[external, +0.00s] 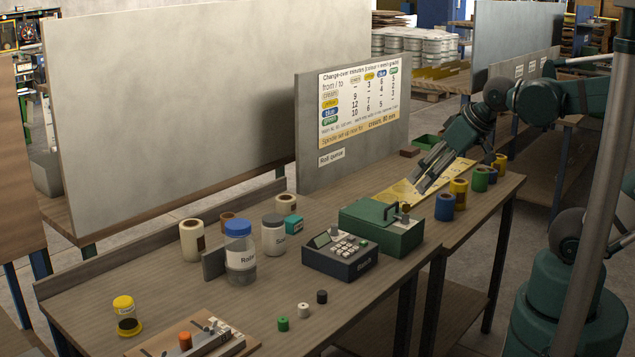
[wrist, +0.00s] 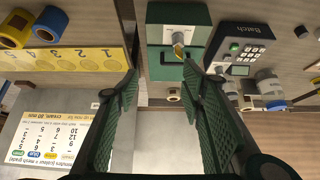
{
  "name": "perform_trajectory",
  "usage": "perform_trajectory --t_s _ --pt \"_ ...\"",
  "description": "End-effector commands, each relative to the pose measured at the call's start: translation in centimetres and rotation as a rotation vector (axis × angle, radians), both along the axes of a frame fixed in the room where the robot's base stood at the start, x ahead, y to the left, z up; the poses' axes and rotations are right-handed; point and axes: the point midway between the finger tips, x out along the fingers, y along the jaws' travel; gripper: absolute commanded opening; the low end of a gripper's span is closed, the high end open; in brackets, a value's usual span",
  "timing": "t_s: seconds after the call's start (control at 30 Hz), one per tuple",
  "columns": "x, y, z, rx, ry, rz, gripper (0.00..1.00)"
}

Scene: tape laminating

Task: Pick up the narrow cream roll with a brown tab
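A cream roll (external: 192,240) with a brown patch on its side stands upright on the bench, left of the jars in the external view. I cannot tell whether it is the narrow one, and I cannot make it out surely in the wrist view. My gripper (external: 425,178) is far to its right, tilted down over the yellow numbered strip (external: 398,192). In the wrist view my gripper (wrist: 161,75) has its fingers wide apart, with nothing held between them.
A green machine (external: 385,228) and a dark keypad box (external: 340,255) stand between my gripper and the roll. A blue-lidded jar (external: 240,255) and a grey-lidded jar (external: 273,237) are near the roll. Blue (external: 445,207) and other coloured rolls stand at right.

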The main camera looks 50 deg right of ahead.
Motion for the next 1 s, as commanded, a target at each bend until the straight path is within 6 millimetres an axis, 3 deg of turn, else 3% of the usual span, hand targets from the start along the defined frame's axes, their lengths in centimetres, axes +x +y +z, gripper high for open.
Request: perform_trajectory --t_s 0.27,0.4,0.77,1.0 --pt "0.0 0.0 0.0 0.000 0.000 0.000 0.40" --pt "0.0 0.0 0.0 0.000 0.000 0.000 0.55" --pt "0.1 0.0 0.1 -0.003 0.001 0.004 0.55" --pt "1.2 0.1 0.9 -0.039 0.016 0.047 0.55"
